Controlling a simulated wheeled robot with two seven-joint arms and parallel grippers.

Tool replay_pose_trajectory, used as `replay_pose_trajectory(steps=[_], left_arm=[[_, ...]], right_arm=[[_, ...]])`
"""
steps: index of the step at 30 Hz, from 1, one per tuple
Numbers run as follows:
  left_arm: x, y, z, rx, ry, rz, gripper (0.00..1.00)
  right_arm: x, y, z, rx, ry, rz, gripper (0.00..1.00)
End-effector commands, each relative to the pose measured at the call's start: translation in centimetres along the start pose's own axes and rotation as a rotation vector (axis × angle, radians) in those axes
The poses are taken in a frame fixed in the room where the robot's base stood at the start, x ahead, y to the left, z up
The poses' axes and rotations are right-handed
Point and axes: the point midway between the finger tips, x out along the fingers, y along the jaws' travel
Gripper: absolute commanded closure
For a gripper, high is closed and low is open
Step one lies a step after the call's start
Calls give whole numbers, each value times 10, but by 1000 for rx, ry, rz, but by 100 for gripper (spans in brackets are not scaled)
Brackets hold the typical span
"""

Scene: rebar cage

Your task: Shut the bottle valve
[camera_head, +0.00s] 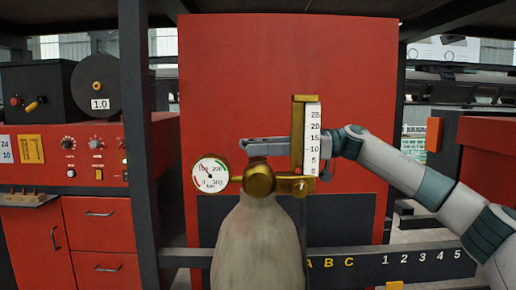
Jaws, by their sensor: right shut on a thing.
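A grey gas bottle (257,240) stands upright in the middle, with a brass bottle valve (258,181) on its neck. A round dial gauge (210,175) is to the left of the valve, and a flow meter (312,140) with a scale rises to its right. My right arm comes in from the right and passes behind the flow meter. My right gripper (262,146) lies level over the top of the valve and is shut on it; the gripped part is mostly hidden. My left gripper is not in view.
A red cabinet panel (250,80) stands behind the bottle. A dark post (142,150) and a red machine with drawers (97,222) are at the left. A dark rail (360,258) with letters and numbers crosses low behind the bottle.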

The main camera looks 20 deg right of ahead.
Motion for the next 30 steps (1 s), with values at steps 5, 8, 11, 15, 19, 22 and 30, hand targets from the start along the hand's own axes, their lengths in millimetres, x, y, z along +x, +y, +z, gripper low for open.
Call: replay_pose_trajectory(steps=[5,8,11,15,19,22,30], left_arm=[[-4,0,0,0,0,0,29],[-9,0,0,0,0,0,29],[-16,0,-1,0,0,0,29],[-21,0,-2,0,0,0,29],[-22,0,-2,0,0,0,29],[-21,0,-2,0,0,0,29],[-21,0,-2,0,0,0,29]], right_arm=[[0,-1,-1,0,-2,101,69],[0,-1,-2,0,-3,157,69],[0,0,-3,0,-2,212,69],[0,0,-2,0,0,266,69],[0,0,-1,0,3,283,69],[0,0,0,0,4,284,69],[0,0,-1,0,3,283,29]])
